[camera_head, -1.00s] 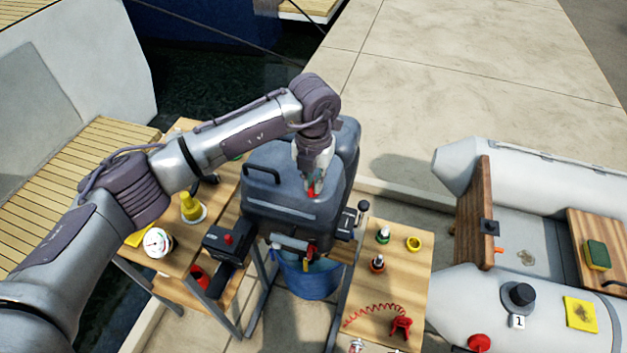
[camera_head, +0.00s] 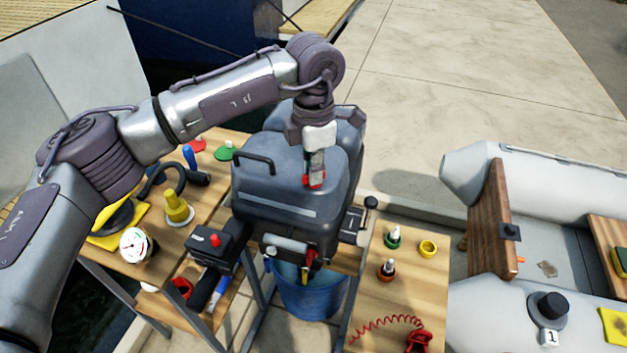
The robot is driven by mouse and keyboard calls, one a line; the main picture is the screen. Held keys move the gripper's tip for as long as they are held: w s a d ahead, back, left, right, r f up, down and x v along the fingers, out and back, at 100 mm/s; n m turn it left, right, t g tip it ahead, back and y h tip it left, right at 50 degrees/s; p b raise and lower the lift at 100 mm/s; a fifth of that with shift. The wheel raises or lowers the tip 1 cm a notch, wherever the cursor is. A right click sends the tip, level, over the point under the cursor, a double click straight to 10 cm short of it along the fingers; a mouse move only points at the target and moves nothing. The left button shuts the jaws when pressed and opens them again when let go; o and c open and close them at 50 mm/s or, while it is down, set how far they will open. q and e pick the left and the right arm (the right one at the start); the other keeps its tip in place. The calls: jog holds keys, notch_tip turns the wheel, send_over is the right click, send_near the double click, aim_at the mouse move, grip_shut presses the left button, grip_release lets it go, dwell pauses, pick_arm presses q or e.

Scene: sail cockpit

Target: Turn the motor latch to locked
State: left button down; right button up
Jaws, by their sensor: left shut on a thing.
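The outboard motor (camera_head: 275,185) has a dark blue-grey cowling with a black carry handle and stands in the middle, above a blue bucket. My left gripper (camera_head: 315,182) comes down from above at the right part of the cowling. Its jaws are shut on a small red part, mostly hidden between the fingers. I cannot tell for sure whether this is the motor latch, nor which way the latch is turned. Below the cowling front, a silver bar (camera_head: 284,244) and a red-and-yellow fitting (camera_head: 311,260) show. My right gripper is out of view.
A wooden table on the left bears a yellow funnel-like piece (camera_head: 177,207), a gauge (camera_head: 135,244) and tools. A right-hand table (camera_head: 395,300) bears small bottles, a yellow ring (camera_head: 428,248) and a red coiled cord. A grey inflatable boat (camera_head: 480,180) lies further right.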

pick_arm(q)
jog(key=m+b, duration=0.2)
jog(key=m, duration=0.1)
jog(key=shift+f+m, duration=0.1)
jog(key=shift+m, duration=0.3)
jog(key=m+b, duration=0.2)
jog(key=m, duration=0.2)
dwell(0.4)
jog(key=c, duration=1.2)
grip_release()
jog(key=shift+c, duration=0.2)
jog(key=shift+r, duration=0.2)
notch_tip(320, 180, up, 12)
